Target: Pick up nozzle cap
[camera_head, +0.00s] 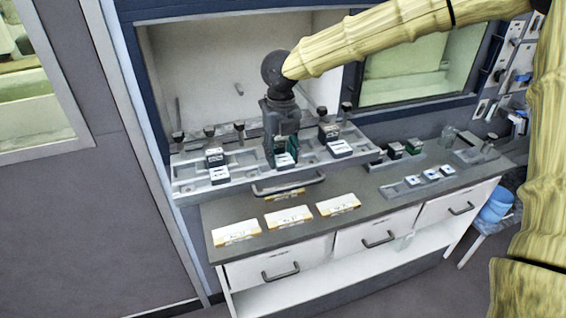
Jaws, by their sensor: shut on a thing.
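My gripper (284,150) points down over the long grey fixture rack (185,181) at the back of the bench. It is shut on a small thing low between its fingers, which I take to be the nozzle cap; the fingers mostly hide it. A small dark block with a pale top (285,160) shows at the fingertips, and I cannot tell whether this is the held thing or one beneath it. Similar small blocks stand on the rack to the left (219,174) and to the right (339,148) of my gripper.
Dark-topped posts (240,127) rise along the rack. A bar handle (288,186) crosses its front. White-and-orange labelled cards (288,217) lie on the dark counter. A small tray (397,190) with white-topped pieces and several dark blocks (396,151) are to the right. The front counter corners are clear.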

